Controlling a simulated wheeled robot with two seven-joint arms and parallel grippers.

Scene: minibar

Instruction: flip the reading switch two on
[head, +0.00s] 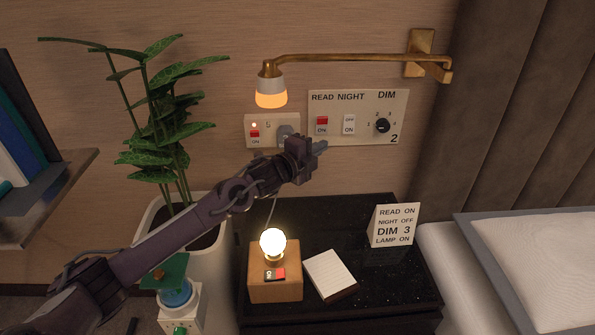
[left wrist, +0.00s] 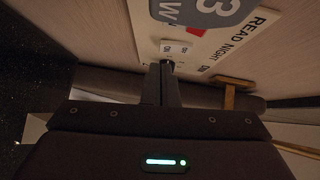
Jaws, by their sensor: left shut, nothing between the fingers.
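The wall panel marked 2 (head: 365,139) carries the READ switch (head: 321,124), a rocker with a red upper part and "ON" below. Beside it are the white NIGHT switch (head: 349,124) and the black DIM dial (head: 383,126). My left gripper (head: 320,146) is shut and empty, its tips just below the READ switch in the head view; contact cannot be told. In the left wrist view the shut fingers (left wrist: 162,82) point at the panel, with the red of the READ switch (left wrist: 195,30) partly covered by a grey shape. My right gripper is not in view.
A brass wall lamp (head: 270,92) glows above. A smaller switch plate (head: 258,141) is left of the panel. Below, the black nightstand (head: 385,275) holds a lit bulb on a wooden block (head: 275,288), a notepad (head: 330,275) and a card (head: 396,226) reading "READ ON". A plant (head: 170,120) stands left.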

